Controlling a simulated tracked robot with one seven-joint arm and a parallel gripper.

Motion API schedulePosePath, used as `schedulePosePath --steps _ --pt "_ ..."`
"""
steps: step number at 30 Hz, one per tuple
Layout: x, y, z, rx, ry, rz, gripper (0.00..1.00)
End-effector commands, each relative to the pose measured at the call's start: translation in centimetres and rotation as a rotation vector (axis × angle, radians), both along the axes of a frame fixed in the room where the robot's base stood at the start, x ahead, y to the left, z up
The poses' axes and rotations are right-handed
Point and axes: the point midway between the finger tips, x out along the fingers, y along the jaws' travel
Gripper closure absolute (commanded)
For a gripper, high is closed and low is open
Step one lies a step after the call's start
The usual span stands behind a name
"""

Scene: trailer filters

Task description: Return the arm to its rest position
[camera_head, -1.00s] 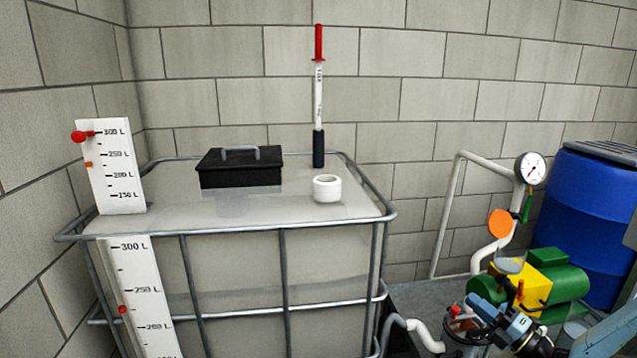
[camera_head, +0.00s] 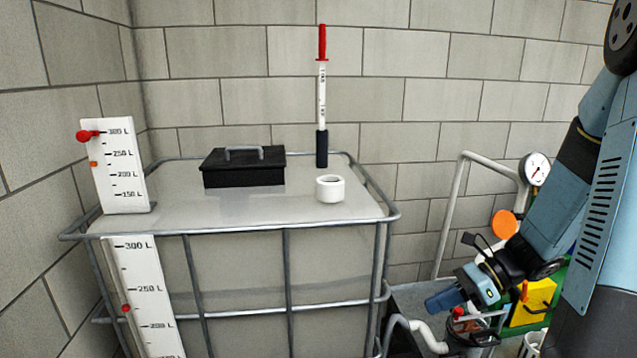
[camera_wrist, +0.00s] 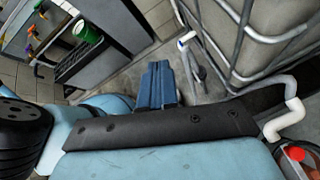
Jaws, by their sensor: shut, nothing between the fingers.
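My gripper (camera_head: 445,300) is at the lower right of the head view, pointing left, beside the front right of the caged tank. Its blue fingers are together and empty; they also show in the middle of the wrist view (camera_wrist: 157,84). My blue arm rises from it to the upper right. It hides much of the yellow and green pump (camera_head: 533,300) and all of the blue barrel's place behind it.
The caged white tank (camera_head: 250,212) bears a black box (camera_head: 243,172), a white ring (camera_head: 330,190) and a red-topped tester (camera_head: 322,95). A pipe with a gauge (camera_head: 535,169) stands behind my arm. The wrist view shows a grey cabinet (camera_wrist: 118,45) and open floor.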

Motion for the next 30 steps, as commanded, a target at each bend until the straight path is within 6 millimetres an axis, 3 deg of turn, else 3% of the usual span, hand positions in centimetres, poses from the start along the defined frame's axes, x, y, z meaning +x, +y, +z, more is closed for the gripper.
schedulePosePath --steps 17,30 --pt "-4.0 1.9 6.6 -0.514 -0.541 0.691 1.00" --pt "-6.8 1.8 13.6 -0.858 -0.958 1.199 1.00"
